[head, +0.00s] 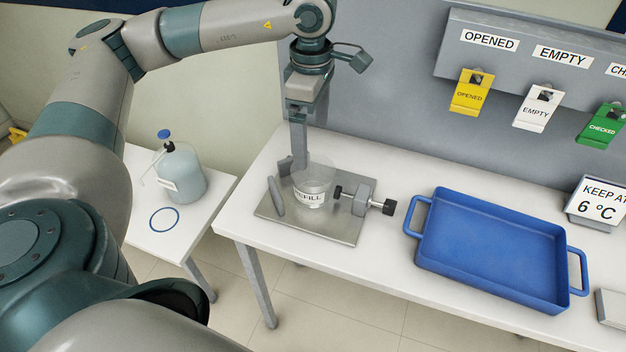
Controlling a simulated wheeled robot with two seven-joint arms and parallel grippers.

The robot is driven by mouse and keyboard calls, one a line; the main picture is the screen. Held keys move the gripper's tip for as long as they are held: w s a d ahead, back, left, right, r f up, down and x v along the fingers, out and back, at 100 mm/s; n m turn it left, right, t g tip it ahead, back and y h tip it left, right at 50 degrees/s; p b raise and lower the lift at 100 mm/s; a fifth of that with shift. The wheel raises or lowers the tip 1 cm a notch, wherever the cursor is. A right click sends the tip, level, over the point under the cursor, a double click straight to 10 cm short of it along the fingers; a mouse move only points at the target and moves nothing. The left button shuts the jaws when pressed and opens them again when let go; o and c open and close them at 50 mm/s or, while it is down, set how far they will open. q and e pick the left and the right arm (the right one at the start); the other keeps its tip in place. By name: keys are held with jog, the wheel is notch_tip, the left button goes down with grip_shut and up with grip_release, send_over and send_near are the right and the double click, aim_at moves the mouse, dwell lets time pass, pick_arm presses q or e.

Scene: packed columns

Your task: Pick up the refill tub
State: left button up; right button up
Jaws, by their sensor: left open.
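The refill tub (312,198) is a small clear round tub with a white REFILL label. It stands upright on a metal plate (318,230), between a grey upright stop (276,196) on its left and a screw clamp (363,197) on its right. The clamp's dark tip is close to the tub's right side; I cannot tell if it touches. My left gripper (299,160) points down just above and behind the tub's left rim. It is open and appears empty; its fingers overlap in this view. My right gripper is not in view.
A blue two-handled tray (490,297) lies empty on the white bench (375,262) to the right. A pump bottle (178,175) stands on a side table at left. A grey back panel (405,125) with hanging tags rises behind. The bench between plate and tray is clear.

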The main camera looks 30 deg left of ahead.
aim_at(313, 171)
pick_arm(q)
notch_tip(313, 171, down, 6)
jog(key=shift+r+p, duration=0.1)
jog(key=shift+p, duration=0.7)
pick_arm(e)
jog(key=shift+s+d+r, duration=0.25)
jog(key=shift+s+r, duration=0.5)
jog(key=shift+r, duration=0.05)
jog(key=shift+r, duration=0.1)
pick_arm(q)
notch_tip(313, 171, down, 4)
jog(key=p, duration=0.3)
jog(key=shift+d, duration=0.15)
jog(key=shift+f, duration=0.6)
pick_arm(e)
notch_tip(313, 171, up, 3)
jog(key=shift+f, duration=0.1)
